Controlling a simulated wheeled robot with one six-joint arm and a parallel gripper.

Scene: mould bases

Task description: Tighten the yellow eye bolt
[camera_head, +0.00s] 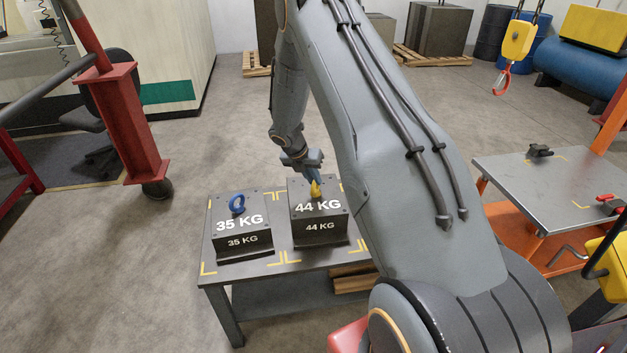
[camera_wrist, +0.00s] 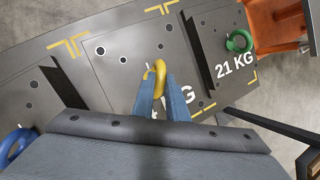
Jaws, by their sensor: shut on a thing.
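The yellow eye bolt (camera_head: 316,189) stands on top of the 44 KG block (camera_head: 329,226) on the steel table. In the wrist view the yellow eye bolt (camera_wrist: 159,70) sits between the two blue fingertips. My gripper (camera_head: 313,179) reaches down from above and is shut on the eye bolt's ring; it also shows in the wrist view (camera_wrist: 159,84). The fingers partly cover the 44 KG marking in the wrist view. The lower part of the bolt is hidden, so I cannot tell whether it is fully seated in the block.
A 35 KG block (camera_head: 242,241) with a blue eye bolt (camera_head: 237,203) stands to the left. A 21 KG block (camera_wrist: 226,70) with a green eye bolt (camera_wrist: 240,41) shows in the wrist view. A yellow hoist with a red hook (camera_head: 502,82) hangs at upper right.

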